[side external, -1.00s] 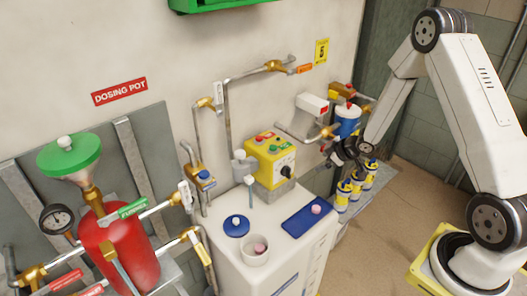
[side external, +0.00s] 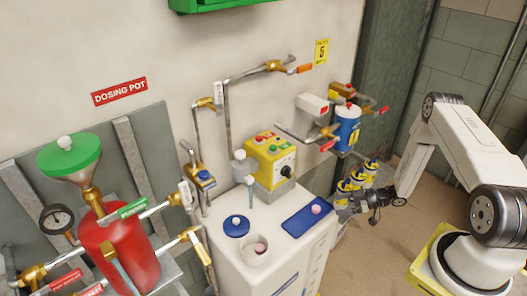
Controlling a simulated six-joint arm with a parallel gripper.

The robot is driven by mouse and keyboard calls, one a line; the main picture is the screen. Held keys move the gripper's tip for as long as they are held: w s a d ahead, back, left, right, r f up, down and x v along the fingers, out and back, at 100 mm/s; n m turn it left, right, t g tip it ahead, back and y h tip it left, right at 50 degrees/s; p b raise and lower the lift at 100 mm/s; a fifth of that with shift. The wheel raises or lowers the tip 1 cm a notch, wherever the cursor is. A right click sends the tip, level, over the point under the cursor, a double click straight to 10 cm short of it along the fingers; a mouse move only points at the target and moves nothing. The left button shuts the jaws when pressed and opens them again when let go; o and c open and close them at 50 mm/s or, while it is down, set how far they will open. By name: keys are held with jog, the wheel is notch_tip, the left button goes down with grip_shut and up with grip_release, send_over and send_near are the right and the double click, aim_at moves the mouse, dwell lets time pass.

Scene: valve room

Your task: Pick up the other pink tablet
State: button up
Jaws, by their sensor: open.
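One pink tablet (side external: 316,210) lies on the blue mat (side external: 298,226) at the right of the white cabinet top. Another pink tablet (side external: 259,248) sits inside the small white cup (side external: 249,259) near the front of the cabinet top. My gripper (side external: 342,208) is just right of the mat, at the cabinet's right edge, pointing left towards the tablet on the mat. It is open and looks empty. Its fingertips are small and dark here, and their exact gap to the tablet is hard to tell.
A yellow control box (side external: 271,160) stands behind the mat. A blue canister (side external: 347,128) and pipes with valves are on the wall.

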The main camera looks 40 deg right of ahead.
aim_at(319, 208)
jog(key=shift+x, duration=3.9)
jog(key=shift+f, duration=0.1)
grip_shut()
